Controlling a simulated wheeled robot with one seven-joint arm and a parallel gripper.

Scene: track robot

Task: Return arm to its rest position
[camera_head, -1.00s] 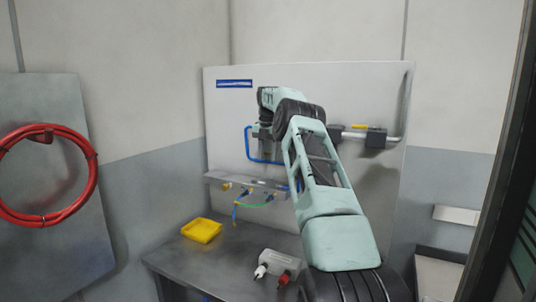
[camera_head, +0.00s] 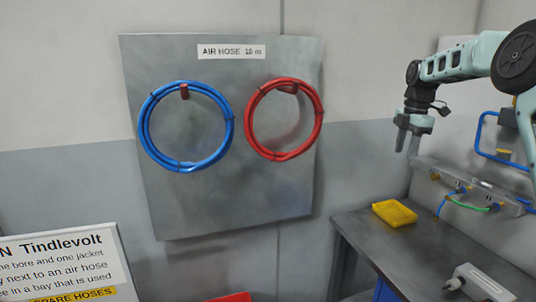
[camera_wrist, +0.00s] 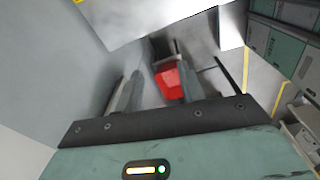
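My arm (camera_head: 455,62) is raised and bent at the right of the head view. My gripper (camera_head: 407,143) hangs from it with its fingers pointing down, left of the wall panel and above the bench. In the wrist view the two fingers of my gripper (camera_wrist: 156,78) stand apart. Nothing is held between them. A red object (camera_wrist: 170,82) shows beyond the fingers, apart from them.
A bench (camera_head: 365,235) with a yellow tray (camera_head: 394,213) stands at the right. A blue hose (camera_head: 147,128) and a red hose (camera_head: 251,128) hang on a grey board (camera_head: 225,215). A sign (camera_head: 60,262) stands at the lower left.

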